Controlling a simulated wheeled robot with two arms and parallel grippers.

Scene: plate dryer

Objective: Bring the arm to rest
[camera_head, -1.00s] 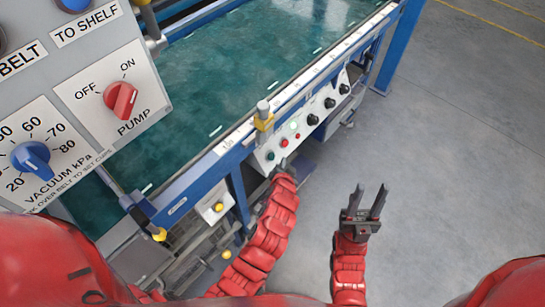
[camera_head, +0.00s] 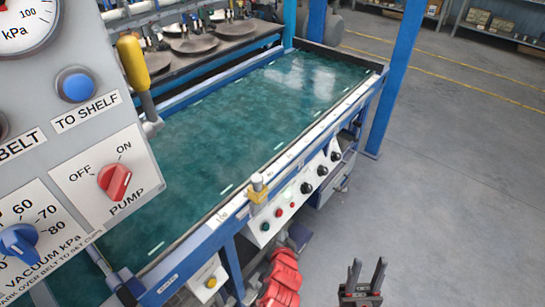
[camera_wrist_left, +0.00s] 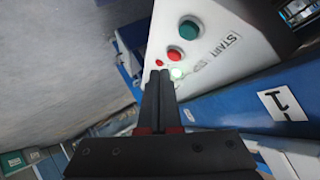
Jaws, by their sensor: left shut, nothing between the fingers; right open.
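My left gripper (camera_wrist_left: 160,78) is shut and empty in the left wrist view. Its fingertips are close to the front of a white control box (camera_wrist_left: 215,40) with a green button (camera_wrist_left: 187,30) and a red button (camera_wrist_left: 176,54). Whether the tips touch the box cannot be told. In the head view my red left arm (camera_head: 282,275) reaches up below the same box (camera_head: 295,200); its fingers are hard to make out there. My right gripper (camera_head: 367,266) is open and empty at the bottom of the head view, above the grey floor, right of the left arm.
A wet green belt table (camera_head: 250,110) with a blue frame fills the middle. A grey panel (camera_head: 130,150) with a red pump knob (camera_head: 115,182) and blue vacuum knob (camera_head: 20,243) stands at left. A blue post (camera_head: 395,80) rises at right. Floor beyond is clear.

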